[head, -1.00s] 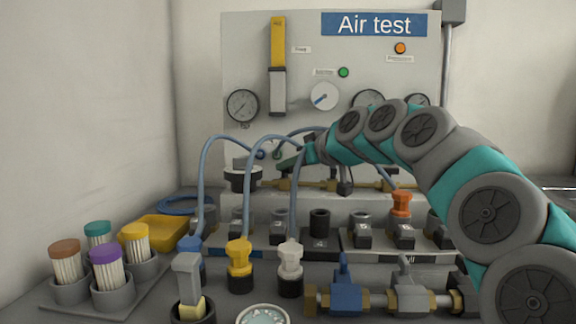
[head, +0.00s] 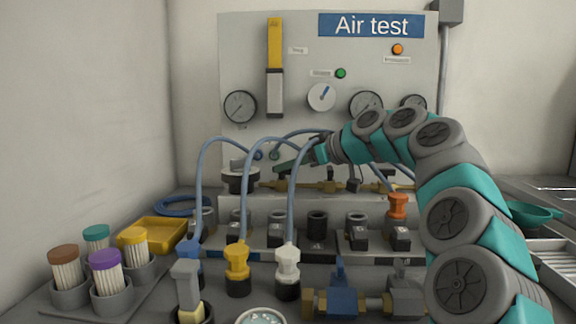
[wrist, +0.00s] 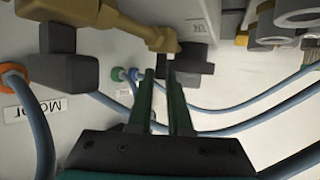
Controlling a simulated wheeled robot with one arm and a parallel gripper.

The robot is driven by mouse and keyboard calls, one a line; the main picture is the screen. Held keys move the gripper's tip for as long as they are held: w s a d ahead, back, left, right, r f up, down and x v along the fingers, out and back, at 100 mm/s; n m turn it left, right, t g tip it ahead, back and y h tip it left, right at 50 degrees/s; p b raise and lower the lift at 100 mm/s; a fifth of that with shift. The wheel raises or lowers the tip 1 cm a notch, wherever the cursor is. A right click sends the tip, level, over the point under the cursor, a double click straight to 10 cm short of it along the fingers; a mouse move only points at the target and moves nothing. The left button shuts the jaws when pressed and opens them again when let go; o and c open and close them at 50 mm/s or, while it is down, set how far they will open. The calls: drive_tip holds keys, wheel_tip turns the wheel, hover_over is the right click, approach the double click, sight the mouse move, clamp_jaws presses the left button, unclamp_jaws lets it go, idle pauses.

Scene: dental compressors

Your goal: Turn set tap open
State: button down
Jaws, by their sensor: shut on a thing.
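My gripper (head: 288,167) is at the back brass pipe (head: 318,186), below the panel, in the head view. In the wrist view its two dark green fingers (wrist: 160,76) are close together, with their tips at a small dark block-like handle (wrist: 192,62) by the end of the brass pipe (wrist: 135,24). The jaws are shut on this handle, which I take to be the set tap. The fingers partly hide it, and its exact angle is hard to read. A small label beside it is too small to read.
The Air test panel (head: 330,150) with gauges stands behind. Blue hoses (head: 244,190) arch up in front of my gripper. A blue tap (head: 342,295), coloured plugs and a yellow tray (head: 155,234) are nearer. A larger dark block (wrist: 70,76) is left in the wrist view.

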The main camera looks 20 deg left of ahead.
drive_tip(key=c, duration=0.8)
unclamp_jaws()
drive_tip(key=shift+c, duration=0.2)
drive_tip(key=shift+d, duration=0.1)
drive_tip(key=shift+v, duration=3.85)
